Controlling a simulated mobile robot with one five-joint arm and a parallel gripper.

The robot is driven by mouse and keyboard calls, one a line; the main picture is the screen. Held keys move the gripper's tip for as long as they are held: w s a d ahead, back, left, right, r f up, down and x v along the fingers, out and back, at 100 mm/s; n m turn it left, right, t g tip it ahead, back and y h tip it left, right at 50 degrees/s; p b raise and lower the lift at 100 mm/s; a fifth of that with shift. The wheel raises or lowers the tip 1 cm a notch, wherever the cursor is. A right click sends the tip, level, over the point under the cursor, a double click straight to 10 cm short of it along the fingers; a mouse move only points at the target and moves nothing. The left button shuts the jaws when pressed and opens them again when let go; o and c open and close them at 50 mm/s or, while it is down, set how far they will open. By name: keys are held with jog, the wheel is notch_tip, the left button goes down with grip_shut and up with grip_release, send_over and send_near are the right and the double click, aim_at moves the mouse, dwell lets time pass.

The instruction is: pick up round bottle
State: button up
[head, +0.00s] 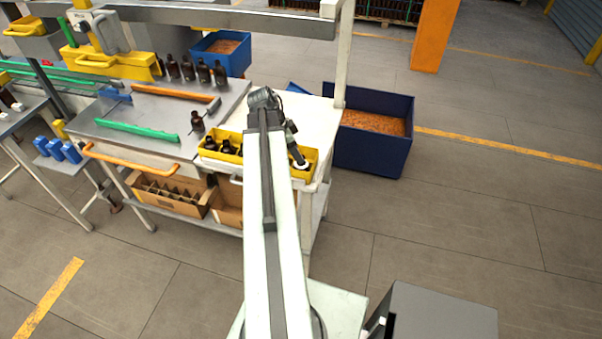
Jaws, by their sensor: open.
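Several dark amber bottles stand in the left part of a yellow tray (232,164) on the bench; one of them is a bottle (227,147) left of my arm. A single bottle (197,121) stands upright on the metal top, and several more (187,70) stand in a row behind it. At this size I cannot tell which bottle is the round one. My gripper (300,162) points down over the right part of the yellow tray. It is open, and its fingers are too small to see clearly. My arm hides the tray's middle.
A dark blue bin (372,158) stands right of the bench, and a smaller blue bin (228,52) behind it. Orange (175,93) and green (137,130) rails cross the metal top. A white post (344,50) rises behind my gripper. Cardboard boxes (170,195) sit below. The floor at right is clear.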

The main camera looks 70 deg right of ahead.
aim_at(301, 167)
jog(key=b+x, duration=0.3)
jog(key=x, duration=0.1)
jog(key=shift+d+f, duration=0.1)
jog(key=shift+f, duration=0.05)
jog(key=shift+r, duration=0.2)
grip_shut()
dwell(0.9)
